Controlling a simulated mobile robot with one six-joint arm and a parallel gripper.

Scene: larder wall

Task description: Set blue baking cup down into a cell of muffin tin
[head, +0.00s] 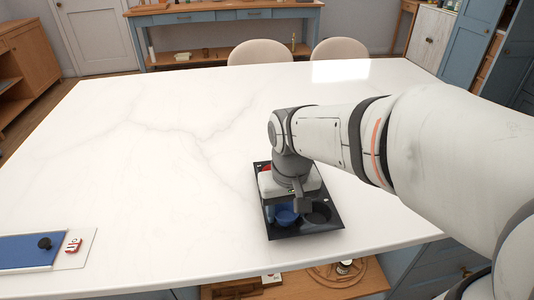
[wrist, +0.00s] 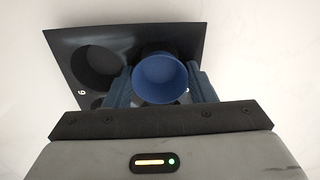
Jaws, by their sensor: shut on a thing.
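The black muffin tin (head: 272,232) lies on the white worktop, partly covered by my arm in the head view. In the wrist view its corner (wrist: 68,45) shows with dark round cells. The blue baking cup (wrist: 163,82) is upright between the two fingers of my gripper (wrist: 160,86), which is shut on it. The cup overlaps one cell, whose dark far wall shows behind it. I cannot tell how deep it sits in that cell. In the head view the cup (head: 285,216) is over the front left of the tin, beside an empty front right cell (head: 318,213).
Something red (head: 266,169) shows at the tin's far left, mostly hidden by my gripper. A blue-topped board (head: 28,250) with a dark knob and a small red-and-white item (head: 73,246) lies at the front left. The worktop (head: 150,150) between is clear.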

